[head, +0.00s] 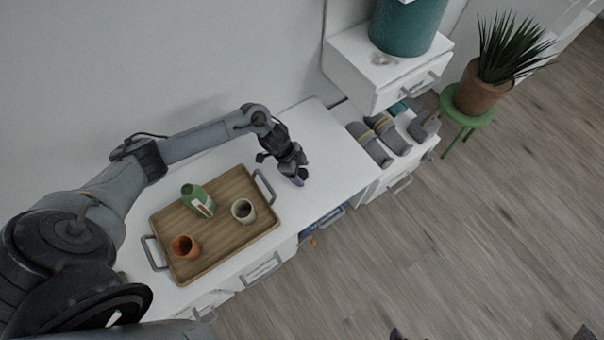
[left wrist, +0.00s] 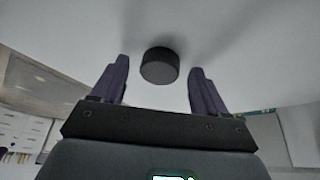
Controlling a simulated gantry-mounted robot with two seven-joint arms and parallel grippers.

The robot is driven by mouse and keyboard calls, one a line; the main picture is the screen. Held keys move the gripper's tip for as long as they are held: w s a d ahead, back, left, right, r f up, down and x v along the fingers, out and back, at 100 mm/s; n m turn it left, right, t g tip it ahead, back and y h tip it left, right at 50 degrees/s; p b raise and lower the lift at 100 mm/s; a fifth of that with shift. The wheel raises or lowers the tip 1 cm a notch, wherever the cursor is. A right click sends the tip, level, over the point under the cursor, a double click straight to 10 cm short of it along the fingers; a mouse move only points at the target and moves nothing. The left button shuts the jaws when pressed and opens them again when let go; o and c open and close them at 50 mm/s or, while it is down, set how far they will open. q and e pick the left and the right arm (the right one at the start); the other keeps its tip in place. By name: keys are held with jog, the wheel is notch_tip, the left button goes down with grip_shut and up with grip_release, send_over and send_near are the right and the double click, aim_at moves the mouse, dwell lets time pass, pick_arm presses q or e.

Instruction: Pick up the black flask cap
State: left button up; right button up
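The black flask cap (left wrist: 160,66) is a short dark cylinder on the white desk top in the left wrist view. It lies between and just beyond the two fingertips of my left gripper (left wrist: 162,70), and clear space shows on both sides of it. My left gripper is open. In the head view my left gripper (head: 297,179) is low over the white desk, right of the tray, and the cap cannot be made out there. A green flask (head: 197,199) is on the tray. My right gripper is not clearly in view.
The wooden tray (head: 167,220) with grey handles also holds an orange cup (head: 186,247) and a pale cup (head: 243,211). Grey slippers (head: 370,144) sit on a lower shelf to the right. A white drawer unit (head: 350,65) bears a teal container (head: 408,25). The desk (head: 335,160) right of my gripper is clear.

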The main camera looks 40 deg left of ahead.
pick_arm(q)
jog(key=c, duration=1.1)
